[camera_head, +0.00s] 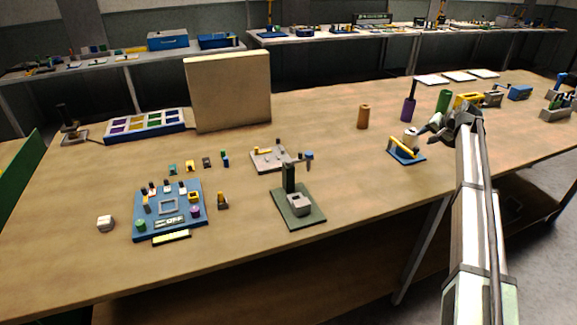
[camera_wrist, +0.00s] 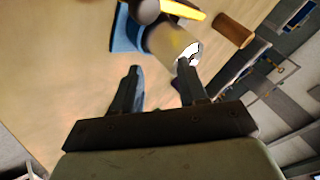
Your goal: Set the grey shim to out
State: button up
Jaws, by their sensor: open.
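I cannot tell which small part is the grey shim. A blue board (camera_head: 170,233) with a grey square frame (camera_head: 168,205), several small coloured parts and a label that seems to read OFF lies at the left of the table. A small dark grey block (camera_head: 206,162) stands behind it. My gripper (camera_head: 428,131) is at the right, far from the board, just beside a blue stand (camera_head: 407,158) with a cream cylinder and yellow lever. In the wrist view my gripper (camera_wrist: 160,76) is open and empty, its fingertips near the cream cylinder (camera_wrist: 165,42).
A green stand (camera_head: 312,218) with a post and grey block and a grey plate (camera_head: 268,164) with small parts sit mid-table. A brown cylinder (camera_head: 363,116) and purple bottle (camera_head: 408,112) stand behind. An upright tan panel (camera_head: 228,92) stands at the back left. The front right table is clear.

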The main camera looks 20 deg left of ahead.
jog(key=s+a+n+g, duration=0.15)
jog(key=s+a, duration=0.25)
jog(key=a, duration=0.7)
jog(key=s+a+n+g, duration=0.1)
jog(key=s+a+g, duration=0.15)
jog(key=a, duration=0.95)
notch_tip(320, 180, up, 5)
jog(key=n+g+h, duration=0.3)
jog(key=n+h, duration=0.2)
jog(key=n, duration=0.4)
send_over(181, 181)
notch_tip(181, 181, down, 13)
jog(key=shift+a+r, duration=0.1)
grip_shut()
jog(key=shift+w+a, duration=0.1)
